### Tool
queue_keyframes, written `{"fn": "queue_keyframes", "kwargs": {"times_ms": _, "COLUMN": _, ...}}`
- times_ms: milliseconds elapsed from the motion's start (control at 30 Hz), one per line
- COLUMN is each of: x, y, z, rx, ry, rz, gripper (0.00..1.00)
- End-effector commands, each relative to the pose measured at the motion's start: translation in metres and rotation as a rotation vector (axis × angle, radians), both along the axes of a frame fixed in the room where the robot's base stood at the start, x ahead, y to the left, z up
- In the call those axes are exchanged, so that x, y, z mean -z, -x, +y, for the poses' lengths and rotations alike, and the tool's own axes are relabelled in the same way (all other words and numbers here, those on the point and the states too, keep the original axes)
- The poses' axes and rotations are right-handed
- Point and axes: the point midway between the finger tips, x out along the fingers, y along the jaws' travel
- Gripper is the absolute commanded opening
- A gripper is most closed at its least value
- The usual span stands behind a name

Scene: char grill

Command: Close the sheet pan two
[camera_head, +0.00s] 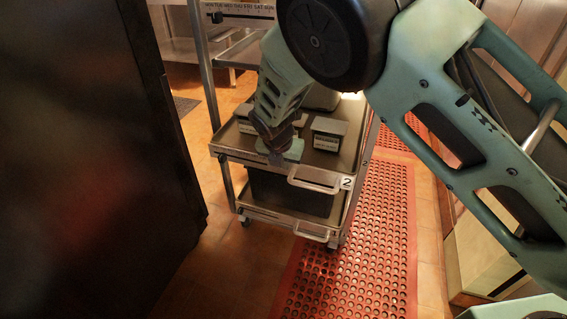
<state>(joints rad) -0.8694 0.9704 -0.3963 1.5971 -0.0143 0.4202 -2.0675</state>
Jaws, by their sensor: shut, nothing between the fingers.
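Sheet pan two (322,182) is the metal tray marked "2" at its front right, with a handle on its front edge. It sits in a wheeled metal rack and holds some small boxes. Whether it sticks out of the rack is hard to tell. My gripper (277,158) is shut and empty, pointing down at the pan's front edge, left of the handle. Whether it touches the pan cannot be told. My arm hides the back of the pan and much of the rack above it.
A lower pan (285,217) with its own handle and a dark bin (290,193) are below. A large dark cabinet (90,160) fills the left. A red perforated mat (365,240) covers the floor to the right. Tiled floor (225,265) lies clear in front.

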Motion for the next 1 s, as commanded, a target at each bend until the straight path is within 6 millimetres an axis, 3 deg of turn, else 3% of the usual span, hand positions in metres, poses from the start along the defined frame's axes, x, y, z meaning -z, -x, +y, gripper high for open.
{"fn": "queue_keyframes", "kwargs": {"times_ms": 167, "x": -0.002, "y": -0.015, "z": -0.006, "rx": 0.002, "ry": -0.001, "rz": 0.0, "gripper": 0.0}}
{"fn": "queue_keyframes", "kwargs": {"times_ms": 400, "x": -0.002, "y": -0.063, "z": -0.026, "rx": 0.002, "ry": -0.002, "rz": -0.002, "gripper": 0.0}}
{"fn": "queue_keyframes", "kwargs": {"times_ms": 533, "x": -0.001, "y": -0.08, "z": -0.033, "rx": 0.001, "ry": 0.0, "rz": -0.002, "gripper": 0.0}}
{"fn": "queue_keyframes", "kwargs": {"times_ms": 1000, "x": -0.002, "y": -0.089, "z": -0.037, "rx": 0.0, "ry": -0.001, "rz": -0.01, "gripper": 0.0}}
